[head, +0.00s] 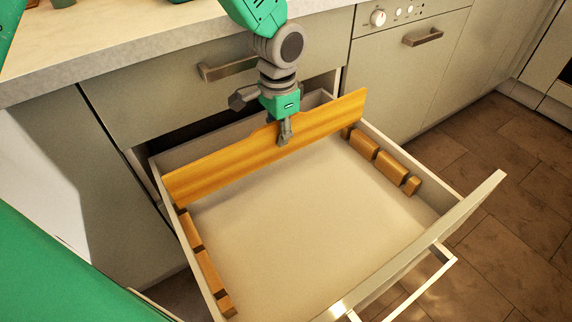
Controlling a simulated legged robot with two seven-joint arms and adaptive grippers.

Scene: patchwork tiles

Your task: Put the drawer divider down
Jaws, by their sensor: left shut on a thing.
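The drawer divider (225,164) is a long orange-brown wooden board with a dip in its top edge. It spans the rear part of an open, pale drawer (310,220), standing on edge and slightly slanted. My left gripper (284,135) comes down from above and is shut on the divider near its middle. Its right end rises above the drawer's right wall line. I cannot tell whether its lower edge touches the drawer floor. My right gripper is not in view.
Wooden slotted blocks line the drawer's left side (207,268) and right side (378,160). The drawer floor in front of the divider is empty. A closed upper drawer with a handle (228,69) and the countertop (120,42) are behind. An oven panel (400,14) is at the upper right.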

